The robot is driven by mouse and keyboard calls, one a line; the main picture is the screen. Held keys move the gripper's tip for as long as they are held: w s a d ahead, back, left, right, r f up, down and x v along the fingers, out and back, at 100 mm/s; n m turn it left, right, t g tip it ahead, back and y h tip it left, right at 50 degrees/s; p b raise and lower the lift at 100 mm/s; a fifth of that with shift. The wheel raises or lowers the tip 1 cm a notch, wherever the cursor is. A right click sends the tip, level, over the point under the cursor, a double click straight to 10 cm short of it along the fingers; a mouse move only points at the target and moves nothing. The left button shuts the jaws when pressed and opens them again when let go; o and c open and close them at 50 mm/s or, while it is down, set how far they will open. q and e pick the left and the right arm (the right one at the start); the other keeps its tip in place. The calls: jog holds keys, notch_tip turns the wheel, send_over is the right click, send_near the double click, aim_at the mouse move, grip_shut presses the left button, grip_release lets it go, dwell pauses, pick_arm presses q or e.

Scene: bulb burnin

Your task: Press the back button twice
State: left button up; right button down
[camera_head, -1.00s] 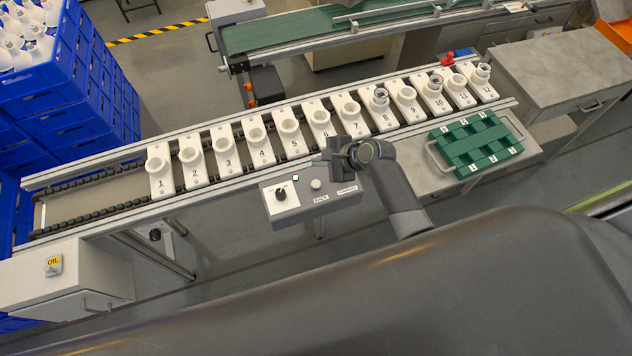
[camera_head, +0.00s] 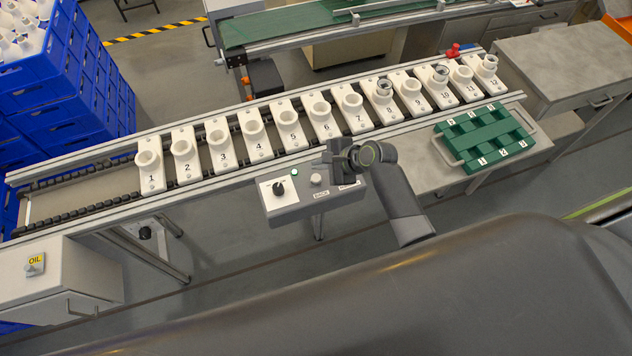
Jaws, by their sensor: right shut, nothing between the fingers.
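The grey control box (camera_head: 285,208) stands at the front of the conveyor. On its top I see a dark rotary knob (camera_head: 278,188) on a white plate, a small green lamp (camera_head: 294,172) and a pale round button (camera_head: 316,179). The BACK label (camera_head: 321,191) lies just below that button. A second label (camera_head: 348,185) to its right is partly covered by my gripper, and any button above it is hidden. My right gripper (camera_head: 327,162) is shut and empty, over the right part of the box, close to the pale button. I cannot tell whether it touches. My left gripper is not in view.
Behind the box, the conveyor (camera_head: 85,192) carries a row of numbered white socket holders (camera_head: 223,150); a few at the right hold clear bulbs. A green tray (camera_head: 483,138) lies right of my arm. An OIL box (camera_head: 60,275) is at left, near blue crates (camera_head: 75,100).

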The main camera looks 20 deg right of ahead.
aim_at(320, 179)
notch_tip(320, 179, down, 4)
jog(key=shift+r+b, duration=0.25)
jog(key=shift+b, duration=0.6)
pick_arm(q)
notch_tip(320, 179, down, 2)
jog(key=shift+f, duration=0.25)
pick_arm(e)
jog(key=shift+f, duration=0.15)
dwell(0.8)
jog(key=shift+f, duration=0.3)
